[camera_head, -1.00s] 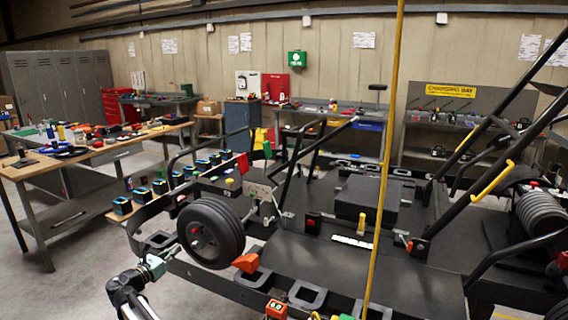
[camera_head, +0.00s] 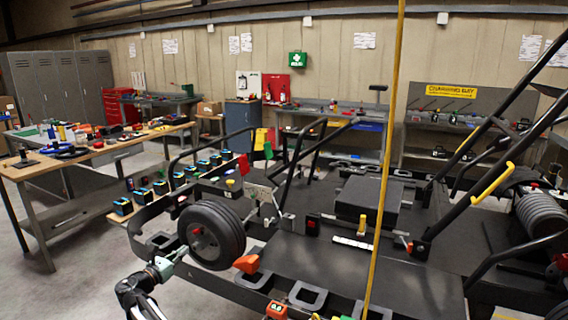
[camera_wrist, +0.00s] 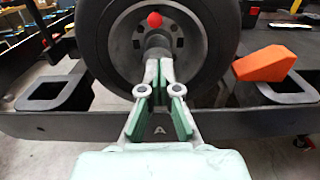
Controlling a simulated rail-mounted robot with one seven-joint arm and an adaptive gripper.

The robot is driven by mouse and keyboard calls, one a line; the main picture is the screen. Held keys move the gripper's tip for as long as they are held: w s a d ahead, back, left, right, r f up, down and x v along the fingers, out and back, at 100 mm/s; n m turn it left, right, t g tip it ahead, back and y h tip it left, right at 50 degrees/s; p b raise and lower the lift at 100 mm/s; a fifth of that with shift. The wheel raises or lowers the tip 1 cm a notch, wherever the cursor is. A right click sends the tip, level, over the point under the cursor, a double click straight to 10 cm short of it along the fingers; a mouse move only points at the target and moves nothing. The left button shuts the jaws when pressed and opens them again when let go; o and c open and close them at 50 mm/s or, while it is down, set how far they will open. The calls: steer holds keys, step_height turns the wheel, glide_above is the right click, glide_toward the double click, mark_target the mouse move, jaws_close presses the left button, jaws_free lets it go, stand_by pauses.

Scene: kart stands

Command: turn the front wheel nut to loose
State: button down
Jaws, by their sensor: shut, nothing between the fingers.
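The front wheel (camera_head: 230,238) is a black tyre with a grey rim on the left end of the kart. A small red knob (camera_head: 196,231) shows at its hub. In the wrist view the wheel (camera_wrist: 90,40) fills the top centre, with the red knob (camera_wrist: 154,19) above a grey cylindrical hub piece (camera_wrist: 157,42). I cannot tell which part is the nut itself. My gripper (camera_wrist: 159,64) is shut and empty, its tips just below the hub piece in the picture; whether they touch it is unclear. In the head view my gripper (camera_head: 181,251) is at the wheel's lower left.
An orange wedge (camera_wrist: 265,63) lies right of the wheel. Black frame loops (camera_wrist: 52,93) stick out beside it, and a dark kart rail (camera_wrist: 40,124) runs below. A yellow pole (camera_head: 385,160) stands upright in the head view.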

steer(key=x, duration=0.5)
steer(key=shift+a+f, duration=0.1)
steer(key=shift+f, duration=0.2)
stand_by(0.8)
steer(key=shift+w+a+p, duration=0.1)
steer(key=shift+a+p, duration=0.3)
steer(key=shift+p, duration=0.35)
stand_by(0.6)
steer(key=shift+w+a+r, duration=0.1)
steer(key=shift+r, duration=0.15)
steer(key=shift+r+p, duration=0.1)
steer(key=shift+p, duration=0.2)
steer(key=shift+v, duration=3)
